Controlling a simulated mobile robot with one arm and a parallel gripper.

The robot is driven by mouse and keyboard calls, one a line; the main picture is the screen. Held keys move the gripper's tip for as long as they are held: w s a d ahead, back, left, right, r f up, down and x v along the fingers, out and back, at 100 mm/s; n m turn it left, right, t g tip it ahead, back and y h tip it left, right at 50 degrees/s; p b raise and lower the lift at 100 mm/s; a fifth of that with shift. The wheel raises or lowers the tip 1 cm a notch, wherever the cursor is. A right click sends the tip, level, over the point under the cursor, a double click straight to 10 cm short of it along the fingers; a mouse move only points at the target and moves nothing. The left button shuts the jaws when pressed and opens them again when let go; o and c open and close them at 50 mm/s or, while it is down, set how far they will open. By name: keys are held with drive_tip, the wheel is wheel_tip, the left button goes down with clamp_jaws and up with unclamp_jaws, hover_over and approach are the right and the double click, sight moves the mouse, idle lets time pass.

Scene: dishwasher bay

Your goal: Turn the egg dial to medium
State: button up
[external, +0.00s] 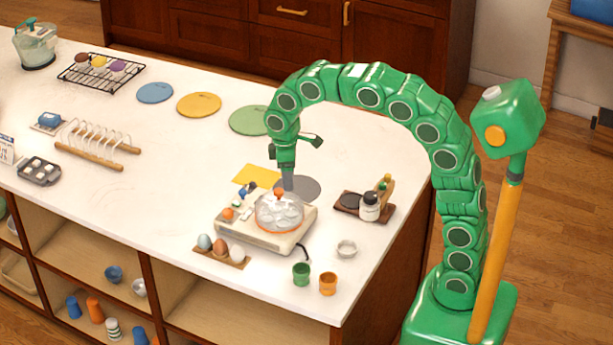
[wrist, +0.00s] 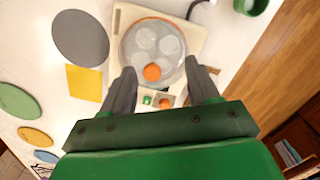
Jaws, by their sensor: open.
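The egg cooker (external: 292,240) is a cream base with a clear dome (external: 280,214) on its right part. The dome has an orange knob on top. An orange dial (external: 228,214) sits at the base's left front; a small orange part that looks like it shows in the wrist view (wrist: 165,103), low between my fingers. The dial's marks are too small to read. My gripper (external: 288,186) points down by the dome's top, apart from the dial. In the wrist view my gripper (wrist: 161,68) is open and empty, its fingers on either side of the dome's near part.
An egg holder (external: 222,257) with several eggs lies in front of the cooker. A yellow sheet (external: 256,174) lies behind.

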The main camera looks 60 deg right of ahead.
sight(228, 211)
drive_tip(key=w+a+f+n, duration=0.1)
drive_tip(key=w+a+f, duration=0.1)
drive_tip(key=w, duration=0.3)
drive_tip(key=w+a+f+n, duration=0.1)
drive_tip(key=w+a, duration=0.1)
drive_tip(key=w, duration=0.4)
drive_tip(key=w+a+f+n, duration=0.1)
drive_tip(key=w+a+f, duration=0.1)
drive_tip(key=w, duration=0.3)
drive_tip(key=shift+w+f+n+t, duration=0.3)
drive_tip(key=shift+w+f+n, duration=0.05)
drive_tip(key=shift+w+n, duration=0.05)
drive_tip(key=shift+f, duration=4)
drive_tip(key=c, duration=1)
drive_tip(key=shift+c, duration=0.2)
